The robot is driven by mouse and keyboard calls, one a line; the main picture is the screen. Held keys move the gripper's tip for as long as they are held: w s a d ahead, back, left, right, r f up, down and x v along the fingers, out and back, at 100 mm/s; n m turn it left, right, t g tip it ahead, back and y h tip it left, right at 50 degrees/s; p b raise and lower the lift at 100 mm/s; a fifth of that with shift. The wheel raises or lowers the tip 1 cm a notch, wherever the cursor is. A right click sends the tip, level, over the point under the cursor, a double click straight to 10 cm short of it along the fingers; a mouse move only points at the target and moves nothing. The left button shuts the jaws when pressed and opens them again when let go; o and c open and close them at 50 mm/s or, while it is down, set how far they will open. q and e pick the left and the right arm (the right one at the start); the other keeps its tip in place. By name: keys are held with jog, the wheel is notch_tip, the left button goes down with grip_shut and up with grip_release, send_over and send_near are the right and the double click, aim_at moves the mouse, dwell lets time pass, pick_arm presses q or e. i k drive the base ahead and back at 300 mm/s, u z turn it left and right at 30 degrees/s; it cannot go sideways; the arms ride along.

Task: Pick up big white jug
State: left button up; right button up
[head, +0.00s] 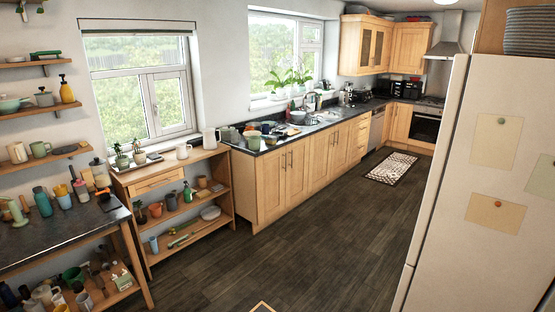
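A white jug (210,138) stands upright at the right end of the wooden shelf unit's top, beside the dark counter. It looks like the largest white vessel there. A smaller white mug (183,151) stands to its left on the same top. More pale jugs or mugs (42,294) crowd the low shelf at the bottom left, and their exact shapes are hard to tell. Neither of my grippers is in view.
The wooden shelf unit (150,182) and a dark-topped table (62,236) full of bottles and cups line the left. A counter (285,185) runs along the windows. A white fridge (480,200) blocks the right. The dark floor (290,240) between is clear.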

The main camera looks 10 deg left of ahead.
aim_at(209, 140)
jog(key=u, duration=0.6)
jog(key=i, duration=2.3)
jog(key=u, duration=0.5)
jog(key=i, duration=2.1)
jog(key=z, duration=0.25)
jog(key=i, duration=1.55)
jog(key=z, duration=0.25)
